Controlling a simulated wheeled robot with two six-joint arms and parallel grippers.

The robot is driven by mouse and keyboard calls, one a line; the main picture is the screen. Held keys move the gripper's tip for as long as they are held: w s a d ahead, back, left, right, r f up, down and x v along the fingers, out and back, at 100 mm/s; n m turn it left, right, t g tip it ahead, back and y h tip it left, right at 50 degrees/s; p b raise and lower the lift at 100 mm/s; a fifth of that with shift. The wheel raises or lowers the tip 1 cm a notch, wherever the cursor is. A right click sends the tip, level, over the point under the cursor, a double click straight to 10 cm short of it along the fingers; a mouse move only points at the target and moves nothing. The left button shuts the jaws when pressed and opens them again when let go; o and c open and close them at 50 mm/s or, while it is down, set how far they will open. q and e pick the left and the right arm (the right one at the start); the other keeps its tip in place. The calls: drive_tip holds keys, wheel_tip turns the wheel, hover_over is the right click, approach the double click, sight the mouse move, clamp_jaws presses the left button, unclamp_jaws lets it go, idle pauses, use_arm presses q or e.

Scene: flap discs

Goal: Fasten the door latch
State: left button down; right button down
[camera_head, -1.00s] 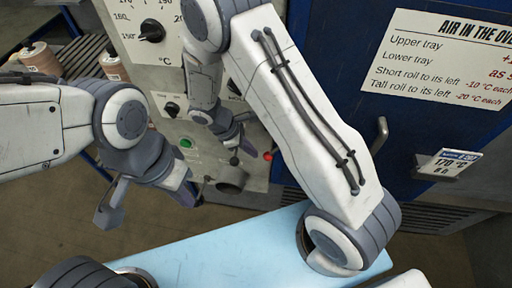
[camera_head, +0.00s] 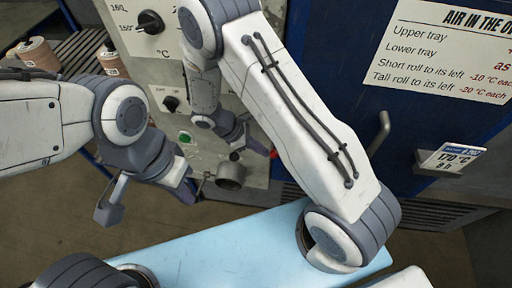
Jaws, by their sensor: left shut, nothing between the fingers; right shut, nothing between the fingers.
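The blue oven door (camera_head: 335,75) fills the back right. A grey bar handle (camera_head: 379,133) stands out from its lower part; I cannot tell whether this is the latch. My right arm crosses in front of the door's left side. My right gripper (camera_head: 246,143) is shut and empty, in front of the grey control panel, left of the door handle and apart from it. My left gripper (camera_head: 112,205) is shut and empty, over the floor at the left, well away from the door. The door's left edge is partly hidden by my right arm.
The control panel carries a dial (camera_head: 150,22), a smaller knob (camera_head: 171,103) and a green button (camera_head: 184,137). A paper sign (camera_head: 440,50) is on the door. A 170 °C card (camera_head: 452,160) sits right of the handle. Spools (camera_head: 38,54) stand at the far left.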

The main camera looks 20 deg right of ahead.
sight(271, 155)
drive_tip(key=shift+s+d+f+g+h+b, duration=0.35)
drive_tip(key=shift+d+f+h+b, duration=0.1)
drive_tip(key=shift+d+h, duration=0.2)
drive_tip(key=shift+s+d+f+g+h+b, duration=0.25)
drive_tip(key=shift+s+d+f+h+b, duration=0.1)
drive_tip(key=shift+d+h+b, duration=0.25)
drive_tip(key=shift+s+d+f+g+h+b, duration=0.3)
drive_tip(key=shift+d+f+h+b, duration=0.1)
drive_tip(key=shift+d+h, duration=0.25)
drive_tip(key=shift+w+a+r, duration=0.15)
drive_tip(key=shift+a+r, duration=0.1)
drive_tip(key=shift+a, duration=0.15)
drive_tip(key=b+v, duration=0.3)
drive_tip(key=v, duration=0.6)
drive_tip(key=s+a+r+m+t+y, duration=0.2)
drive_tip(key=s+r+y, duration=0.4)
drive_tip(key=s, duration=0.3)
drive_tip(key=s+a+r+m+t+y, duration=0.1)
drive_tip(key=s+a+r+m+y, duration=0.4)
drive_tip(key=s, duration=0.4)
drive_tip(key=shift+a+r+t+y, duration=0.3)
drive_tip(key=shift+r+t+y, duration=0.1)
drive_tip(key=shift+r+y, duration=0.25)
